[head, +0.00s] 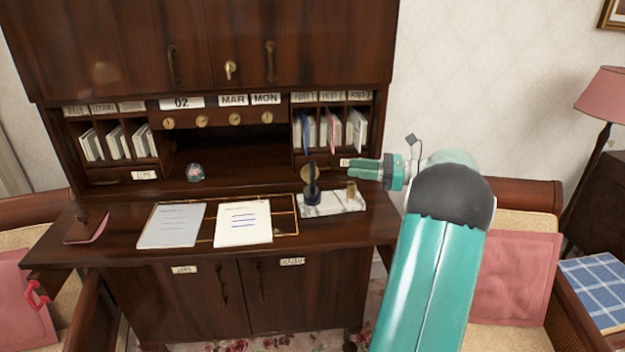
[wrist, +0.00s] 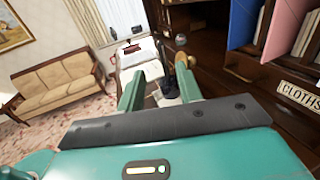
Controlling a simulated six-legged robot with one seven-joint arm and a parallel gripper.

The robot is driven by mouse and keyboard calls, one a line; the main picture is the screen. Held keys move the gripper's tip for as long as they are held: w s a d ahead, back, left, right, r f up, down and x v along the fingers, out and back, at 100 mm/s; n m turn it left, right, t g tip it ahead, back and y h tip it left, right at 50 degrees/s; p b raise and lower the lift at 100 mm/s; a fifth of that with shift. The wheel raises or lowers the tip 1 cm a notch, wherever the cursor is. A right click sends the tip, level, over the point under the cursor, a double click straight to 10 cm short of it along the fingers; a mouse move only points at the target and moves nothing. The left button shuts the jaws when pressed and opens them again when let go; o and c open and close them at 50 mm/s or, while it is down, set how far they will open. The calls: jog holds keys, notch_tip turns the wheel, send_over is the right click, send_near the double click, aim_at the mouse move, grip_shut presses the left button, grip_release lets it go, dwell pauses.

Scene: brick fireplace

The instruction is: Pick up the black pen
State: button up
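The black pen (head: 312,178) stands upright in a dark holder (head: 312,198) on a white marble stand (head: 336,208) on the desk. My gripper (head: 352,168) is to the right of the pen at about its height, pointing left, with a gap between them. In the wrist view my gripper (wrist: 160,76) has its two green fingers apart, with nothing held between them. A dark upright shape, likely the pen and holder (wrist: 169,84), shows beyond the fingers, nearer the right one; its details are too small to tell.
A brass cup (head: 351,190) stands on the stand's right end, just below my gripper. White papers (head: 243,222) and a glass paperweight (head: 195,172) lie to the left. Cubbyholes with envelopes (head: 330,130) rise behind. The air directly left of the pen is free.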

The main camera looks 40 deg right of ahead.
aim_at(312, 160)
jog(key=x, duration=1.2)
jog(key=shift+w+a+r, duration=0.1)
jog(key=shift+w+r, duration=0.05)
grip_shut()
